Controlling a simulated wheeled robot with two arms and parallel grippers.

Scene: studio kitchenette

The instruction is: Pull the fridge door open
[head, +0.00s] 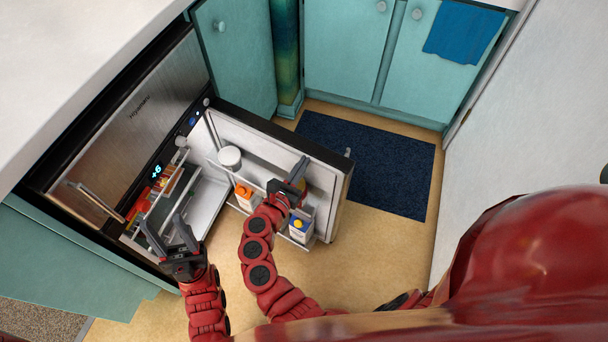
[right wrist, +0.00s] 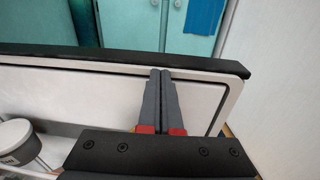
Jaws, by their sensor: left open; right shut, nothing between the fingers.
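The fridge (head: 135,115) is at the left in the head view, with a steel upper front. Its lower door (head: 265,140) stands wide open, its white inner side and shelves facing me. The door's inner panel (right wrist: 95,95) and dark edge fill much of the right wrist view. My right gripper (head: 298,172) is shut and empty at the door's inner side, near the free end; its fingertips (right wrist: 160,73) reach the panel's upper rim, but contact is unclear. My left gripper (head: 165,232) is open and empty in front of the fridge's open compartment.
Door shelves hold a white tub (head: 229,157), an orange-capped bottle (head: 243,194) and a carton (head: 300,224). Food sits inside the fridge. A blue mat (head: 385,165) lies beyond the door, before teal cabinets (head: 335,45). A white wall (head: 510,130) stands at the right.

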